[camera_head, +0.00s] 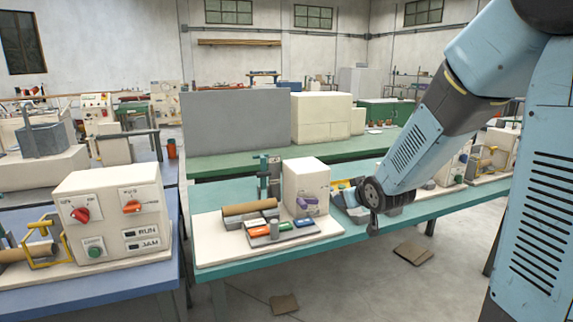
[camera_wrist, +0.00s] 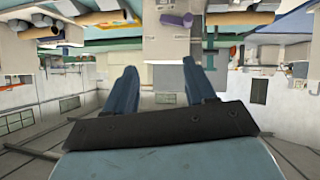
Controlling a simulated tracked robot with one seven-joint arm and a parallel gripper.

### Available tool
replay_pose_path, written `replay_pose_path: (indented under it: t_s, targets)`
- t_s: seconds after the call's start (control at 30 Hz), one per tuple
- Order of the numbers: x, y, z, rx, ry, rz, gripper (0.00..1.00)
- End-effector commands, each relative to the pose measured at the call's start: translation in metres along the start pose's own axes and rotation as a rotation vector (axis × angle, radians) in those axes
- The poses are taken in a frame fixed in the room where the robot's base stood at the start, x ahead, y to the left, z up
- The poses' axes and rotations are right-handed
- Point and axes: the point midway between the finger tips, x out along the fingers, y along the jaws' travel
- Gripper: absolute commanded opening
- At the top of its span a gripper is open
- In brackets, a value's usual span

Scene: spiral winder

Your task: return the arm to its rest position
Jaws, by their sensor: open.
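My arm reaches in from the upper right in the head view. Its dark end, with my gripper (camera_head: 374,226), hangs by the front edge of the green-blue table, right of the white winder block (camera_head: 306,185). In the wrist view the two blue fingers of my gripper (camera_wrist: 160,66) are spread apart with nothing between them. The wrist picture looks upside down, with the winder's purple part (camera_wrist: 177,20) near the top.
A brown tube (camera_head: 249,208) and several coloured pieces lie on the winder's white base. A control box (camera_head: 112,205) marked RUN and JAM stands on the blue table at left. Brown flat pieces (camera_head: 412,251) lie on the floor.

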Motion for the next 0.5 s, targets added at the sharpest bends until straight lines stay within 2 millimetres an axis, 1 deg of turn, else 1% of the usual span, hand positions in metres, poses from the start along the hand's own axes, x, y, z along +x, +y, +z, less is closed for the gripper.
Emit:
replay_pose_path:
  t_s: [0.03, 0.2, 0.37, 0.5]
  targets:
    - [-0.014, 0.006, -0.004, 0.010, -0.017, 0.016, 0.55]
    - [-0.059, 0.019, -0.004, 0.055, -0.110, 0.061, 0.55]
    - [-0.104, 0.026, 0.000, 0.102, -0.195, 0.090, 0.55]
    - [-0.146, 0.027, 0.007, 0.147, -0.268, 0.106, 0.55]
